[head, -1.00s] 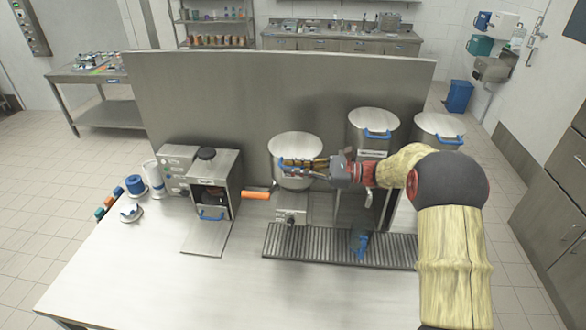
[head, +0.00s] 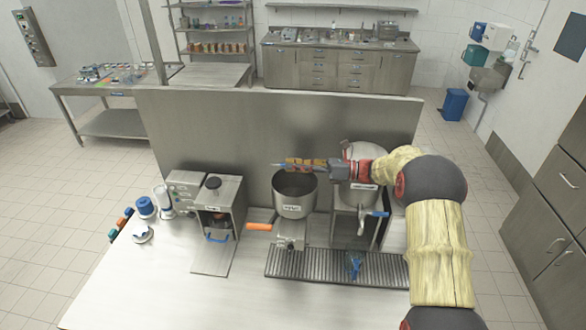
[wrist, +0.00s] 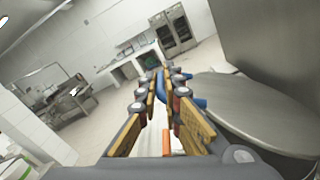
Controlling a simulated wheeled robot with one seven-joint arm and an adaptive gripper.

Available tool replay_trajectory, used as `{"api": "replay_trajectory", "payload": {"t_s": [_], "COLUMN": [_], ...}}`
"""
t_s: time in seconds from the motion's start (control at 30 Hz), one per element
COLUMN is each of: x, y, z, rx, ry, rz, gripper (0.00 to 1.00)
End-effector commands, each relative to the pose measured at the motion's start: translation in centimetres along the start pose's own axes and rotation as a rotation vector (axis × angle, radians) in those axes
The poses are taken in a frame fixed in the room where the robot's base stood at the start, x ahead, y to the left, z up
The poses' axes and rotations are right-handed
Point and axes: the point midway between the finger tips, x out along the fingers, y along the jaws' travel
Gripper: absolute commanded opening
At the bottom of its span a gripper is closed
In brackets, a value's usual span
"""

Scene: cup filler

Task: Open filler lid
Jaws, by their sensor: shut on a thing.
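The filler is a round steel pot (head: 295,205) with a label, standing mid-counter. Its top is uncovered in the head view and its dark inside shows. My gripper (head: 288,165) is just above the pot's back rim and points left. In the wrist view, my gripper (wrist: 161,85) is shut on the blue handle (wrist: 192,102) of the lid. The lid (wrist: 250,105) is a flat grey disc right of the fingers. In the head view the lid is hard to make out, seen nearly edge-on or hidden behind the fingers.
A steel back panel (head: 225,130) rises behind the pot. A taller lidded container (head: 362,195) stands right of it, partly behind my arm. An orange handle (head: 259,227) sticks out at left, near a boxy machine (head: 222,200). A slotted drip tray (head: 310,265) lies in front.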

Motion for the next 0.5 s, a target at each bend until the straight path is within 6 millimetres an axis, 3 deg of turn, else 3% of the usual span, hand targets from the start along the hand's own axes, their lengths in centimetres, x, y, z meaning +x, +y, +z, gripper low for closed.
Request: {"api": "replay_trajectory", "payload": {"t_s": [0.03, 0.2, 0.5], "x": [-0.1, -0.1, -0.1], "y": [-0.1, -1.3, -4.6], "z": [1.5, 4.6, 9.2], "rx": [0.038, 0.184, 0.173], "ry": [-0.001, -0.001, 0.000], "rz": [-0.002, -0.002, -0.002], "gripper": [0.00, 0.00, 0.00]}}
